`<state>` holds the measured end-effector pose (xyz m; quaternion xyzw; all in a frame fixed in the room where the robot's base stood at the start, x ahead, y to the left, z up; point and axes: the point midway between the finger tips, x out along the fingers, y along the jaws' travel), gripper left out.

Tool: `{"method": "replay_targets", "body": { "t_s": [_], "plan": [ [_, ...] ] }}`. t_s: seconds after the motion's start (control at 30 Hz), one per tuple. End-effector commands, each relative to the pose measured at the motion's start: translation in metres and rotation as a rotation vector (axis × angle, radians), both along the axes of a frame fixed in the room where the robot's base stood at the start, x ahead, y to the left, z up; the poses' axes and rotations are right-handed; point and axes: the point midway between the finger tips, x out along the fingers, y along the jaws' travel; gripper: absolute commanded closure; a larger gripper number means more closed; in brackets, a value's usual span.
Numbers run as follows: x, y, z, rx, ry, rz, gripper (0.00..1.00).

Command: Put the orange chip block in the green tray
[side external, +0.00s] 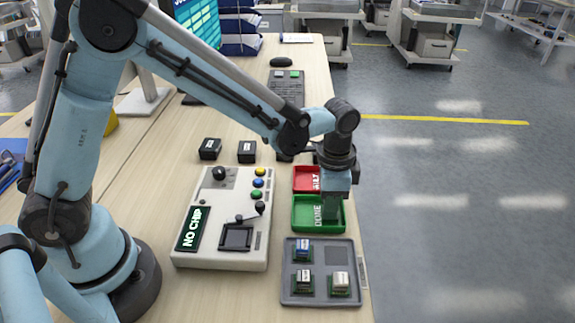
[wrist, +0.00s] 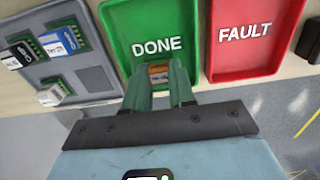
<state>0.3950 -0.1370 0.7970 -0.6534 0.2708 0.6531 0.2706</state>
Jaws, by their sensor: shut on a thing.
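The orange chip block (wrist: 158,73) shows between the fingers of my gripper (wrist: 160,84) in the wrist view, and the gripper is shut on it. Most of the block is hidden by the fingers. The green tray (wrist: 118,28), marked DONE, lies under and beyond the fingers; it also shows in the side view (side external: 299,224). In the side view my gripper (side external: 328,217) points down over the green tray, and the block cannot be made out there. I cannot tell whether the block touches the tray floor.
A red tray (side external: 301,184) marked FAULT adjoins the green tray. A grey tray (side external: 291,298) in front holds blue, black and white chip blocks, with one recess empty. A tester (side external: 212,213) reading NO CHIP stands left. The table's right edge is close by.

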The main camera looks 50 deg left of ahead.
Motion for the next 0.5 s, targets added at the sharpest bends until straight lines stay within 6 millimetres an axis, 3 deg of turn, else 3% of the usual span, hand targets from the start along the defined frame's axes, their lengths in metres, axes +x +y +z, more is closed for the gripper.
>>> {"method": "replay_targets", "body": {
  "t_s": [0.17,0.2,0.3,0.37,0.5],
  "plan": [
    [0.0001,-0.0001,-0.0031,0.000,0.000,0.000,1.00],
    [0.0001,-0.0001,-0.0029,0.000,0.000,0.000,0.71],
    [0.0000,-0.0001,-0.0028,0.000,0.000,0.000,0.56],
    [0.0000,-0.0001,-0.0027,0.000,0.000,0.000,0.50],
    [0.0000,-0.0001,-0.0027,0.000,0.000,0.000,0.50]
  ]
}}
